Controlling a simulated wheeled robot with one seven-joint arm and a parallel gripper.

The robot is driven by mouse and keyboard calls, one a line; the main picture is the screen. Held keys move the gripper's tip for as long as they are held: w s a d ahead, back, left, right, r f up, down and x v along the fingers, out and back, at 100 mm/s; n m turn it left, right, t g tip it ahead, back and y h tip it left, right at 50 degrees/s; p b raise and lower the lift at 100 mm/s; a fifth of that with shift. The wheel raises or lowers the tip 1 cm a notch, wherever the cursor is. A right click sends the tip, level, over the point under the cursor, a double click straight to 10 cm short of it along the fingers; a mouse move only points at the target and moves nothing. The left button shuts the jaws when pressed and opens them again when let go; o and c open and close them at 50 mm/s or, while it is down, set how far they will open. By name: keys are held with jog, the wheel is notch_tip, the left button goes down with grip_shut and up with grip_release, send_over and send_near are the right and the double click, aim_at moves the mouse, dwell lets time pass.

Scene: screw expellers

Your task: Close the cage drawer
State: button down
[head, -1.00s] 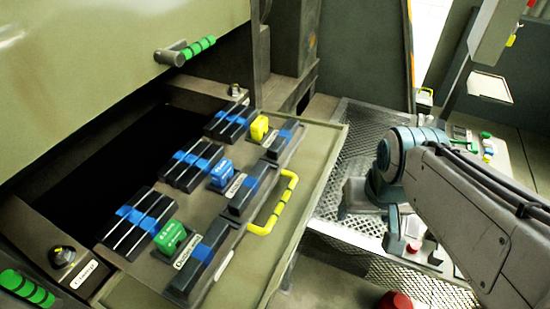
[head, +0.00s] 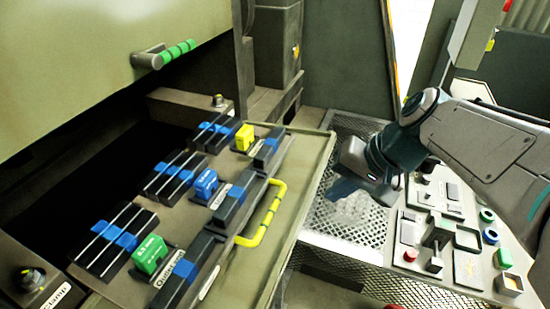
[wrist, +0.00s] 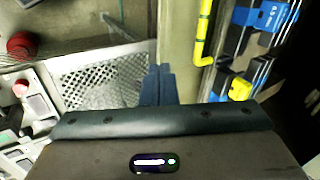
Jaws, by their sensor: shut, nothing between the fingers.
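The cage drawer (head: 305,190) is pulled out from the dark opening of the machine. Its olive front panel carries a yellow bar handle (head: 265,218), also in the wrist view (wrist: 203,35). In the drawer lie several black bars with blue bands and a green block (head: 150,254), a blue block (head: 205,184) and a yellow block (head: 244,137). My gripper (head: 336,190) is shut and empty, outside the drawer front and right of the handle. In the wrist view its blue fingertips (wrist: 158,72) overlap the edge of the front panel (wrist: 175,45); contact cannot be told.
A perforated metal platform (head: 345,225) lies below and right of the drawer. A control panel (head: 450,225) with knobs and switches stands beside it. A large olive cover (head: 80,60) with a green-banded handle (head: 165,56) hangs above the opening. A clamp knob (head: 30,279) sits at lower left.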

aim_at(265, 176)
jog(key=w+r+m+t+y+b, duration=0.1)
jog(key=w+r+y+b, duration=0.1)
jog(key=w+r+y, duration=0.15)
jog(key=x, duration=1.1)
jog(key=shift+w+r, duration=0.1)
jog(key=shift+w, duration=0.1)
jog(key=shift+w+a+r+p, duration=0.1)
jog(key=shift+w+a+p, duration=0.2)
jog(key=shift+a, duration=0.25)
jog(key=shift+w+a+r+p, duration=0.1)
jog(key=shift+w+a+p, duration=0.15)
jog(key=shift+a, duration=0.3)
jog(key=shift+w+a, duration=0.25)
jog(key=shift+a, duration=0.3)
jog(key=shift+a, duration=0.1)
